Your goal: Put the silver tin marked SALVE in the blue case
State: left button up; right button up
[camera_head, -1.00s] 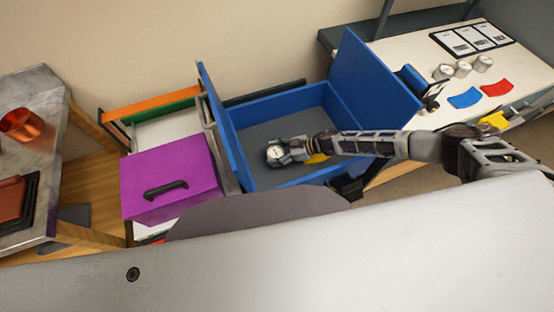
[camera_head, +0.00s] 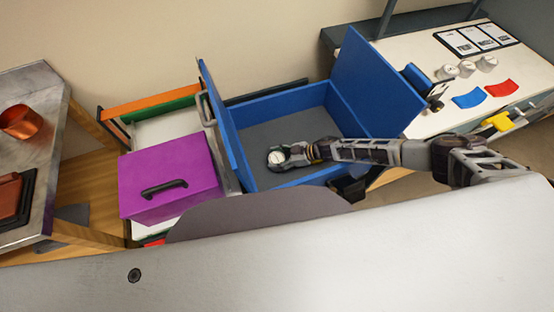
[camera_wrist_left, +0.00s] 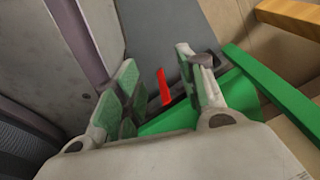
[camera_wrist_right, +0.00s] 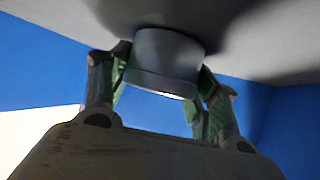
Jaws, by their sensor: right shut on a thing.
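The blue case (camera_head: 238,158) stands open in the middle of the head view, with a grey floor. My right gripper (camera_head: 283,157) is inside it, shut on a small silver tin (camera_head: 276,158). In the right wrist view the tin (camera_wrist_right: 165,62) sits between the two green-padded fingers, close to the grey case floor (camera_wrist_right: 250,30); I cannot tell whether it touches. Its marking is not readable. My left gripper (camera_wrist_left: 155,90) shows only in the left wrist view, open and empty.
A purple box (camera_head: 170,175) with a black handle stands left of the case. At right, a white bench (camera_head: 445,118) holds several silver tins (camera_head: 465,68), a blue pad (camera_head: 467,99) and a red pad (camera_head: 501,88). A metal table (camera_head: 45,100) with copperware is at far left.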

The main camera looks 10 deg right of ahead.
jog(key=o, duration=1.1)
jog(key=shift+f, duration=0.1)
pick_arm(q)
jog(key=shift+s+d, duration=0.2)
jog(key=shift+s, duration=0.25)
pick_arm(e)
jog(key=shift+o, duration=0.2)
pick_arm(q)
jog(key=shift+w, duration=0.15)
